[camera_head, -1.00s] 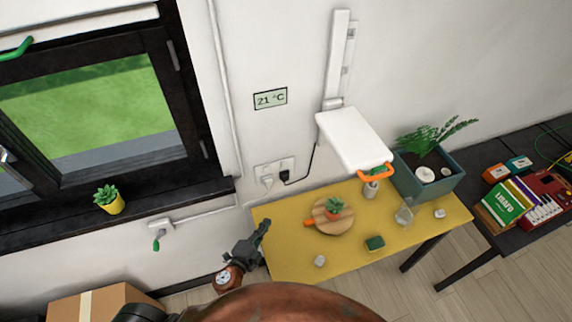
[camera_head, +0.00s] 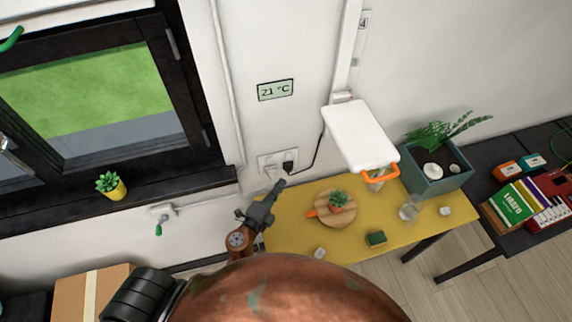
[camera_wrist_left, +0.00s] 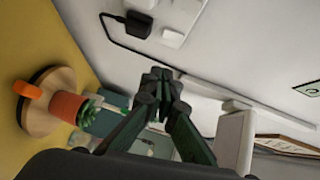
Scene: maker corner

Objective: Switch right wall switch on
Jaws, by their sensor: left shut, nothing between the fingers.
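A white wall plate (camera_head: 264,160) is on the wall above the back left of the yellow table. It carries pale switch-like parts and a black plug (camera_head: 288,167) with a cable. Their on or off state is too small to tell. In the left wrist view the plate (camera_wrist_left: 186,14) is at the top, with the black plug (camera_wrist_left: 138,24) and a pale square part (camera_wrist_left: 172,38). My left gripper (camera_head: 279,186) is shut and empty just below the plate, apparently apart from it. Its closed fingertips show in the left wrist view (camera_wrist_left: 161,84). My right gripper is not in view.
The yellow table (camera_head: 290,232) holds a round board (camera_head: 326,216) with a small potted plant (camera_head: 337,201). A window sill (camera_head: 150,205) is at left.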

